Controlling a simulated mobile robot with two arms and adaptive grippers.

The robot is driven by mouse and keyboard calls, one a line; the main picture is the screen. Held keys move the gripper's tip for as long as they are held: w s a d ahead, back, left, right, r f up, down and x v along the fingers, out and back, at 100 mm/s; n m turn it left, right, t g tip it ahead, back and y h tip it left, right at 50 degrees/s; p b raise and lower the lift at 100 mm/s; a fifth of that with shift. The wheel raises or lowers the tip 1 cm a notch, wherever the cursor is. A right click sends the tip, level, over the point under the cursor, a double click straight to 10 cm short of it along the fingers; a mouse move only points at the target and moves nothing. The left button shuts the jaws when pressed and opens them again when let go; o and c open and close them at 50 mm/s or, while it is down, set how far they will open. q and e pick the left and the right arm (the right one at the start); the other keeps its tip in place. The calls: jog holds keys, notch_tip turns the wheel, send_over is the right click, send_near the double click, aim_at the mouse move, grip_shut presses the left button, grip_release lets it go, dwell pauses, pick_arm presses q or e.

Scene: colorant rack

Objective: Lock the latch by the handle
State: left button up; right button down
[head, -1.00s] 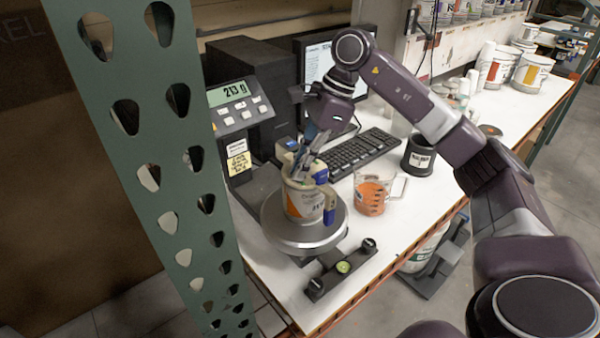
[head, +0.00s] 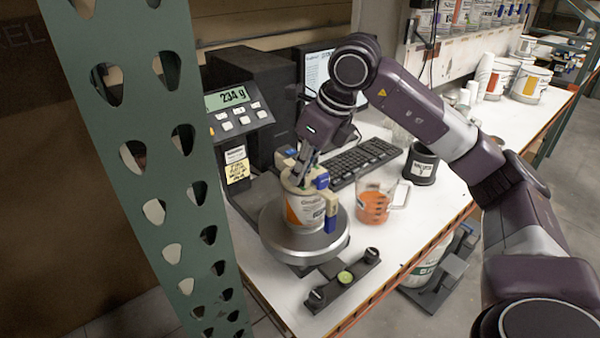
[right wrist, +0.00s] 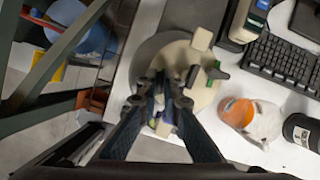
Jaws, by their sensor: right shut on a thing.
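A paint can (head: 303,213) with a white and orange label stands on the round plate of a scale. A clamp-like latch fitting with cream and blue parts sits over its top; a blue piece (head: 330,222) hangs at the can's right side. My right gripper (head: 300,174) reaches down onto the can's top and is shut on what looks like the latch handle, mostly hidden by the fingers. In the right wrist view, the fingers (right wrist: 172,88) meet over the cream top (right wrist: 180,62), with a cream block (right wrist: 202,38) and a dark, green-tipped piece (right wrist: 215,74) beside them. My left gripper is out of view.
The scale plate (head: 285,240) fills the bench's front left, with its display (head: 228,96) behind. A clear jug of orange liquid (head: 373,205), a black cup (head: 420,165) and a keyboard (head: 365,160) stand right. A green perforated post (head: 150,170) rises at left.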

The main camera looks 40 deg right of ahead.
jog(key=shift+m, duration=0.6)
jog(key=shift+h, duration=0.3)
jog(key=c, duration=2.1)
grip_release()
jog(key=shift+r, duration=0.1)
jog(key=v, duration=0.8)
jog(key=shift+a, duration=0.1)
